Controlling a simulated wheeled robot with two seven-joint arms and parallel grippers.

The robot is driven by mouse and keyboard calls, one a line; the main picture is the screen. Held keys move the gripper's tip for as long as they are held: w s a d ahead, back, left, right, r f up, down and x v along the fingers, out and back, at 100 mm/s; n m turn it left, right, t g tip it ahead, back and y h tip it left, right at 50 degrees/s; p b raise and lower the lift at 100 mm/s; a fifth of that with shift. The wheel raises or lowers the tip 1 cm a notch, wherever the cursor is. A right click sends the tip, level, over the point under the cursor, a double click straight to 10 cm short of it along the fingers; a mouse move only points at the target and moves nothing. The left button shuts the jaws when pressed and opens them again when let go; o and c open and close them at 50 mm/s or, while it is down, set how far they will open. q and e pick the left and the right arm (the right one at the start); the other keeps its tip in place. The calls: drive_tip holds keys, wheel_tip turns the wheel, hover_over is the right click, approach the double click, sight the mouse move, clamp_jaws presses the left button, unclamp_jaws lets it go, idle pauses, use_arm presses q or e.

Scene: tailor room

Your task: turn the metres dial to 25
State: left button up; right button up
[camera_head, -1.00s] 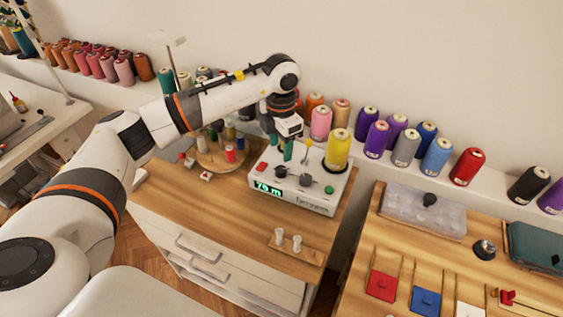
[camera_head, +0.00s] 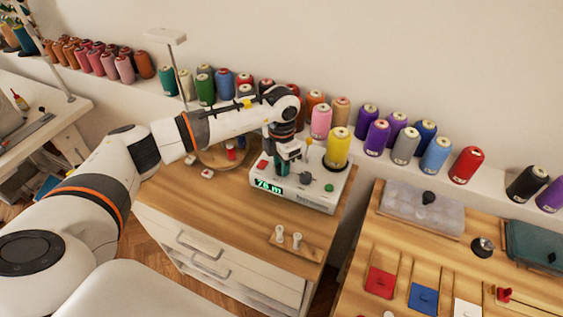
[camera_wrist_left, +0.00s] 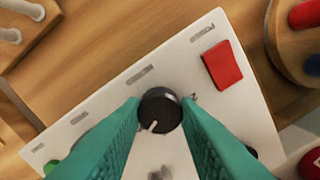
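The white winder box (camera_head: 318,203) stands on the wooden top of a drawer cabinet. Its green display (camera_head: 268,187) seems to read 76 m. My left gripper (camera_head: 282,168) points down at the box beside the display. In the left wrist view its teal fingers (camera_wrist_left: 160,108) lie against both sides of a black dial (camera_wrist_left: 160,110) with a pale pointer mark toward the lower left. They look shut on it. In the head view the fingers hide that dial. My right gripper is not in view.
The box also carries a red button (camera_head: 262,165), a dark knob (camera_head: 305,179), a green button (camera_head: 329,188) and a yellow spool (camera_head: 338,148). A spool holder (camera_head: 218,158) stands to the left. Two white pegs (camera_head: 288,237) are in front. Thread spools line the ledge behind.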

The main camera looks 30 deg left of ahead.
use_arm(q)
drive_tip(key=shift+c, duration=1.1)
